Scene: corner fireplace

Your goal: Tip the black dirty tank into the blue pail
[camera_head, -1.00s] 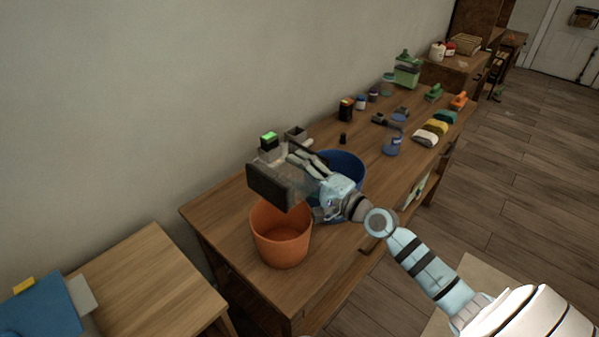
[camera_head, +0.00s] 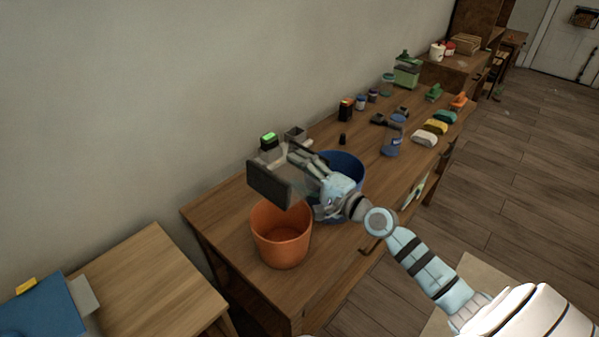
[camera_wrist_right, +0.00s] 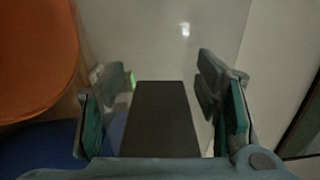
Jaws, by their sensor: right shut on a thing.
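My right gripper (camera_head: 312,174) is shut on the black dirty tank (camera_head: 268,186), a dark flat-sided box with a see-through part towards the gripper. It holds the tank in the air above the back of the orange pail (camera_head: 282,242). In the right wrist view the tank's dark face (camera_wrist_right: 160,120) shows between the two fingers (camera_wrist_right: 165,112). The blue pail (camera_head: 346,161) stands just behind and to the right of the gripper, which hides much of it. A strip of blue (camera_wrist_right: 40,145) shows at the lower left of the wrist view. My left gripper is not in view.
Both pails stand on a long wooden table (camera_head: 222,212). A bottle with a green top (camera_head: 268,140) is behind the tank, near the wall. A blue spray bottle (camera_head: 393,143) and several coloured sponges (camera_head: 436,127) lie further right. The table's front left corner is clear.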

